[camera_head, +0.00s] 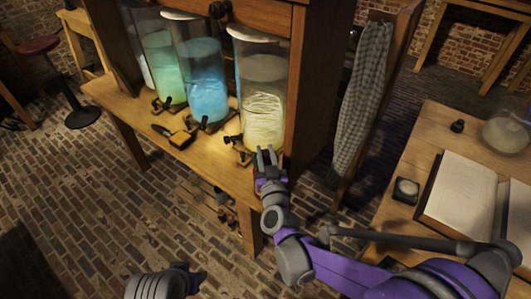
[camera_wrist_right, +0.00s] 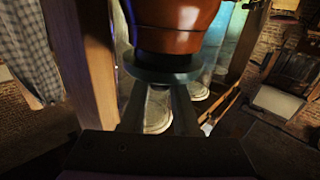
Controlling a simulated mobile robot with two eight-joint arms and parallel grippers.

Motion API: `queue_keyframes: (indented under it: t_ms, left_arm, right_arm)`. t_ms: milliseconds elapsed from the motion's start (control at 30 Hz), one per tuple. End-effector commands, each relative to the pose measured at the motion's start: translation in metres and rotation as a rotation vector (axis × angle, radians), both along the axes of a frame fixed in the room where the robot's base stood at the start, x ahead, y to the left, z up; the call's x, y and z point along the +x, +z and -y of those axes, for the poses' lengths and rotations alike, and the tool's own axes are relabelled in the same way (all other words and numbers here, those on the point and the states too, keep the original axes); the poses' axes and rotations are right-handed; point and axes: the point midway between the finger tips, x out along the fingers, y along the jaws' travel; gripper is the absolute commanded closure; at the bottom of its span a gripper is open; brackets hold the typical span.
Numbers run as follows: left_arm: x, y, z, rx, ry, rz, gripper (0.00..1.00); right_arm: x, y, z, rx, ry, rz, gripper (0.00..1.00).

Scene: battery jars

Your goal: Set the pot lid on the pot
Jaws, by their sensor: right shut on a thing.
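My right gripper (camera_head: 265,152) is in front of the rightmost jar, at the front edge of the wooden bench. In the right wrist view its two fingers (camera_wrist_right: 160,105) meet a dark disc under a rounded orange-brown thing (camera_wrist_right: 178,22), and they are shut on it. I cannot tell whether this thing is the pot lid. It is too small to make out in the head view, where no pot or lid stands out clearly. My left gripper (camera_head: 192,280) shows only partly at the bottom edge, and its fingers cannot be made out.
Glass jars with green (camera_head: 160,60), blue (camera_head: 205,80) and pale coiled (camera_head: 263,95) contents stand in the wooden cabinet. A checked towel (camera_head: 362,95) hangs on its right. A side table (camera_head: 420,150) at right holds an open book (camera_head: 465,195).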

Motion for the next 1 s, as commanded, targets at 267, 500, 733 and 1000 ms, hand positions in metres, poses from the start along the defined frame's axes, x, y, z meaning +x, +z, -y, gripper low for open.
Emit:
queue_keyframes:
  t_ms: [267, 500, 733, 1000]
  left_arm:
    - [0.000, 0.000, 0.000, 0.000, 0.000, 0.000, 0.50]
    - [0.000, -0.004, 0.000, 0.000, 0.000, -0.001, 0.50]
    - [0.000, -0.008, 0.000, 0.000, 0.000, -0.003, 0.50]
    - [0.000, -0.011, 0.000, 0.000, 0.000, -0.003, 0.50]
  right_arm:
    - [0.000, 0.000, 0.000, 0.000, 0.000, 0.000, 1.00]
    - [0.000, -0.005, 0.000, 0.000, 0.000, 0.000, 1.00]
    - [0.000, -0.009, 0.000, 0.000, 0.000, 0.000, 1.00]
    - [0.000, -0.012, 0.000, 0.000, 0.000, 0.000, 0.58]
